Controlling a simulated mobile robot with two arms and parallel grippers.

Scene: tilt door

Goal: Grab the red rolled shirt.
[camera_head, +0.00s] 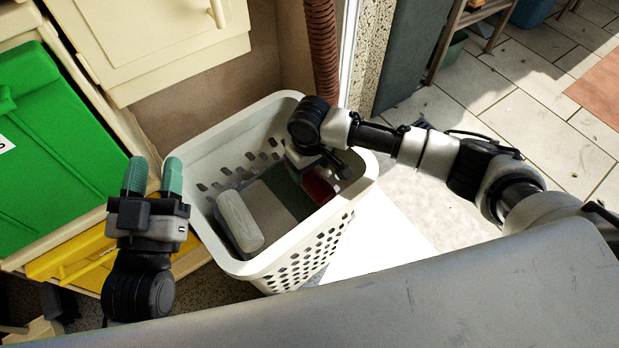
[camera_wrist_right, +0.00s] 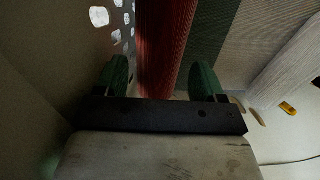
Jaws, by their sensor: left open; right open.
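The red rolled shirt (camera_head: 319,186) lies inside the white laundry basket (camera_head: 225,152), near its right side. My right gripper (camera_head: 316,165) reaches down into the basket over the shirt and partly hides it. In the right wrist view the red shirt (camera_wrist_right: 164,45) runs between the two green fingers of my right gripper (camera_wrist_right: 160,76), which is open around it. Whether the fingers touch the cloth cannot be told. My left gripper (camera_head: 152,178) is open and empty, pointing up, outside the basket on its left.
A white roll (camera_head: 240,221) lies in the basket, left of the red shirt; it also shows in the right wrist view (camera_wrist_right: 290,62). Green (camera_head: 50,150) and yellow (camera_head: 85,255) bins and a cream cabinet (camera_head: 150,45) stand at the left. Tiled floor lies open at right.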

